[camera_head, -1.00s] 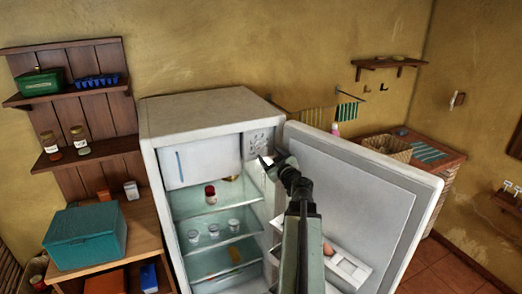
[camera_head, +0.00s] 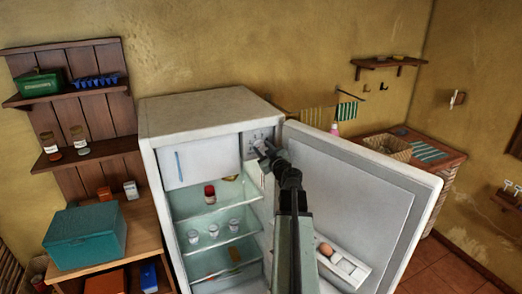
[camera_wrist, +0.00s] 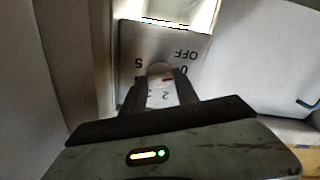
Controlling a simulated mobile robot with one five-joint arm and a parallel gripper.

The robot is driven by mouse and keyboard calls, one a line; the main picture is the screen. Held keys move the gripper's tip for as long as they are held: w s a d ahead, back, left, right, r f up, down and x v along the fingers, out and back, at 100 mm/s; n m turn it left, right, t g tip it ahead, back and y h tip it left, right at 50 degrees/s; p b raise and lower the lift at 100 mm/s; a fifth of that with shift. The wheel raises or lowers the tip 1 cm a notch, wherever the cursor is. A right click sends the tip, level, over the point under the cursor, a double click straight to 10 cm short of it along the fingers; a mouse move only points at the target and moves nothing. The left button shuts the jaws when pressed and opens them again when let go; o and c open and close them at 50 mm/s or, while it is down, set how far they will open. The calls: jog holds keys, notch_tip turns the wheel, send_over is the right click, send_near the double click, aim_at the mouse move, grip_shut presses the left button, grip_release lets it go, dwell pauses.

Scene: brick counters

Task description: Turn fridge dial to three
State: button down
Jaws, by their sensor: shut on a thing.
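The white fridge (camera_head: 215,110) stands with its door (camera_head: 350,190) open to the right. Its control panel (camera_head: 256,134) is at the upper right of the interior. In the wrist view the panel (camera_wrist: 180,45) appears upside down, with OFF, 0, 5, 2 and part of another digit showing. The round grey dial (camera_wrist: 159,69) sits between my fingertips. My gripper (camera_wrist: 160,78) is shut on the dial; it also shows at the panel in the head view (camera_head: 264,149). A small red mark shows by the dial. The fingers cover part of the scale, so the dial's setting is unclear.
The freezer flap (camera_head: 200,163) is left of the panel. A red-capped jar (camera_head: 210,192) and several small cups stand on the glass shelves below. The open door, with an egg (camera_head: 326,249) in its rack, is close to the right of my arm.

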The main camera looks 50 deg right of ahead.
jog(key=shift+w+r+m, duration=0.1)
jog(key=shift+w+m, duration=0.1)
jog(key=shift+m, duration=1)
jog(key=m, duration=1)
jog(key=shift+m, duration=0.4)
jog(key=m, duration=0.9)
jog(key=shift+w+m, duration=0.1)
jog(key=shift+m, duration=2.1)
